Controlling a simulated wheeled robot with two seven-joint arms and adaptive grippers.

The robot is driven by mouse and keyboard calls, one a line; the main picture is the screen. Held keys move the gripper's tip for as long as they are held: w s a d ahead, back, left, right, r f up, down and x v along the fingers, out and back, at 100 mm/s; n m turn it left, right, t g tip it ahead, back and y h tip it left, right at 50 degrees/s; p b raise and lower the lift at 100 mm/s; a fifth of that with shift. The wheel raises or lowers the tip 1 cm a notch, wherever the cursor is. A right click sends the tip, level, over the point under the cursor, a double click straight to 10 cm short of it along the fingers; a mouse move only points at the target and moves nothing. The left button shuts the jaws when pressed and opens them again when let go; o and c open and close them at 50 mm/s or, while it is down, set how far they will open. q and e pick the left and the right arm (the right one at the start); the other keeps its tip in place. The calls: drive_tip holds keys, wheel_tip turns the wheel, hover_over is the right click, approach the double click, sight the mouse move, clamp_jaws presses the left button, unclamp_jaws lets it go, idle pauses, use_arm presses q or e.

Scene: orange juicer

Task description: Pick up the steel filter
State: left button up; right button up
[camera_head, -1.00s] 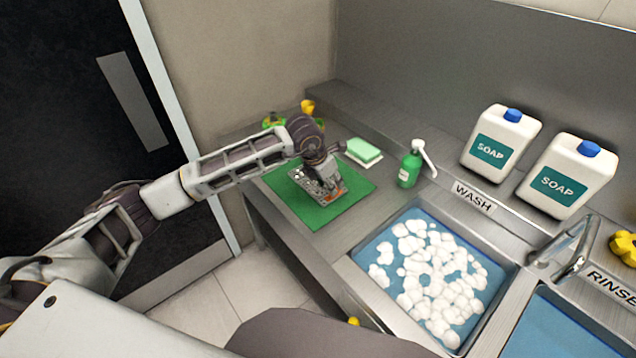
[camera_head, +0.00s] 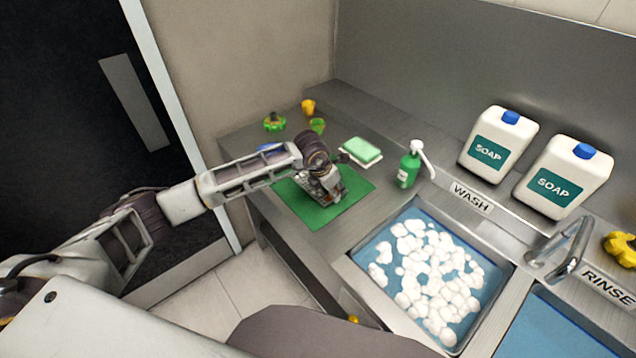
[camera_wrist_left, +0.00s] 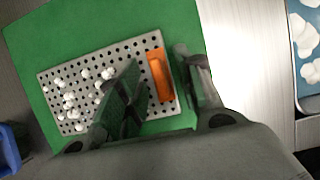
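The steel filter (camera_wrist_left: 85,95) is a perforated metal plate with an orange handle (camera_wrist_left: 160,75) at one end and white foam bits on it. It lies on the green mat (camera_wrist_left: 60,35). My left gripper (camera_wrist_left: 156,60) is open over the filter, with one finger on each side of the orange handle; I cannot tell whether they touch it. In the head view my left gripper (camera_head: 328,192) is low over the green mat (camera_head: 305,212) and hides most of the filter. My right gripper is not in view.
A green sponge (camera_head: 360,150) and a green pump bottle (camera_head: 408,168) stand behind and right of the mat. The wash sink (camera_head: 357,272) with foam is to the right. Two soap jugs (camera_head: 497,145) stand at the back.

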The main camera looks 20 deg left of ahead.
use_arm(q)
clamp_jaws()
idle(0.4)
drive_tip(key=shift+r, duration=0.15)
wheel_tip(320, 180, up, 8)
drive_tip(key=shift+r+b, duration=0.25)
drive_tip(key=shift+b, duration=0.65)
drive_tip(key=shift+r, duration=0.65)
drive_tip(key=shift+f, duration=0.1)
